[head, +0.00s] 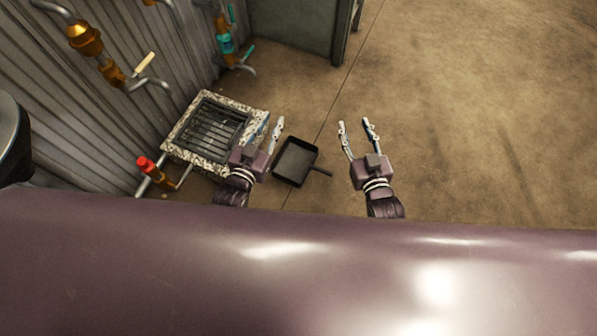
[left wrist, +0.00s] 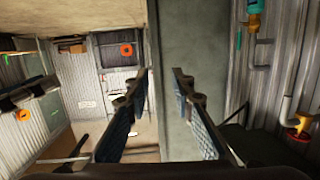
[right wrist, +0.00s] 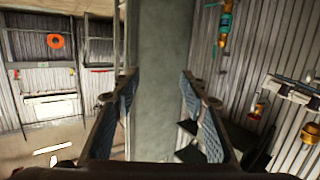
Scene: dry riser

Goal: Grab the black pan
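The black pan (head: 295,160) is a square, shallow pan seen from above in the head view, with its short handle (head: 322,171) pointing right. It lies between my two grippers. My left gripper (head: 268,130) is left of the pan, open and empty, in front of the grate's right edge. My right gripper (head: 357,130) is right of the pan and its handle, open and empty. Both wrist views show spread fingers, the left (left wrist: 160,80) and the right (right wrist: 160,85), with nothing between them. I cannot make out the pan in either wrist view.
A metal grate in a speckled stone frame (head: 175,141) stands left of the pan. Pipes with a red valve (head: 144,163), a brass fitting (head: 84,39) and a teal fitting (head: 225,42) line the corrugated wall. A grey-green block (head: 295,25) stands at the back. Floor (head: 480,110) at right is clear.

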